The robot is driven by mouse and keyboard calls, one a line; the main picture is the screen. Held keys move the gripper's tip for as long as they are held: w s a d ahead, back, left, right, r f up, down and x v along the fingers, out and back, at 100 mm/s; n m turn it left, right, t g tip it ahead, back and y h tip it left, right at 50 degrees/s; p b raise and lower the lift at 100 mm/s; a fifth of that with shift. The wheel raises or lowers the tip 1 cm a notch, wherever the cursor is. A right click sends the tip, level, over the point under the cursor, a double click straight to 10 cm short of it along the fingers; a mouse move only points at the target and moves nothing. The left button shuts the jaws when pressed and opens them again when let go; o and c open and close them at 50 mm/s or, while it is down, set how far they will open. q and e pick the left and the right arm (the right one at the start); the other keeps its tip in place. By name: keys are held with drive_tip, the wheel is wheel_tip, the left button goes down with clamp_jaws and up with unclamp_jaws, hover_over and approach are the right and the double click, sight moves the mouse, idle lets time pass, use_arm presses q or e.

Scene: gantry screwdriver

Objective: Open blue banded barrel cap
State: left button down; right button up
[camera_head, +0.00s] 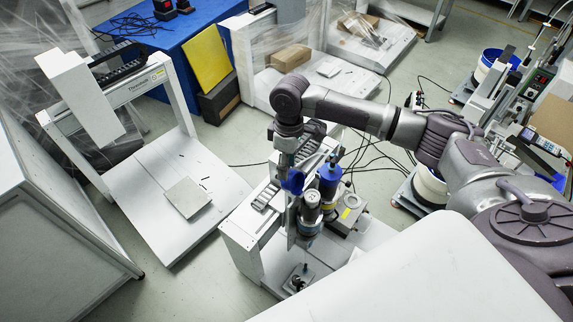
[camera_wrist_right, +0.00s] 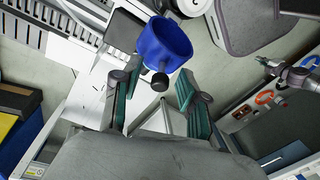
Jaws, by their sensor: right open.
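A metallic, barrel-like cylinder (camera_head: 310,208) with a blue band low on it stands upright on the gantry. A blue cylinder with a dark top (camera_head: 329,178) stands just behind it. My right gripper (camera_head: 288,160) points down close to them on their left, beside a small blue part (camera_head: 293,181). In the right wrist view the right gripper (camera_wrist_right: 158,72) has its teal-padded fingers spread apart. A blue cup-shaped part (camera_wrist_right: 165,44) and a black knob (camera_wrist_right: 160,82) appear between and beyond the fingertips. I cannot tell whether they touch. My left gripper is not in view.
The white gantry frame (camera_head: 240,240) stands on the floor, with cables behind it. A second white station (camera_head: 150,190) is at left with open floor between. A blue table (camera_head: 165,45) is at the back. White buckets with blue rims (camera_head: 487,66) are at right.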

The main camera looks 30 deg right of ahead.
drive_tip(key=shift+f, duration=0.15)
clamp_jaws()
idle(0.4)
drive_tip(key=s+t+p, duration=0.1)
drive_tip(key=p, duration=0.2)
drive_tip(key=s+d+r+t+y+p, duration=0.1)
drive_tip(key=s+p, duration=0.1)
drive_tip(key=p, duration=0.2)
drive_tip(key=shift+d+t, duration=0.2)
drive_tip(key=shift+t, duration=0.1)
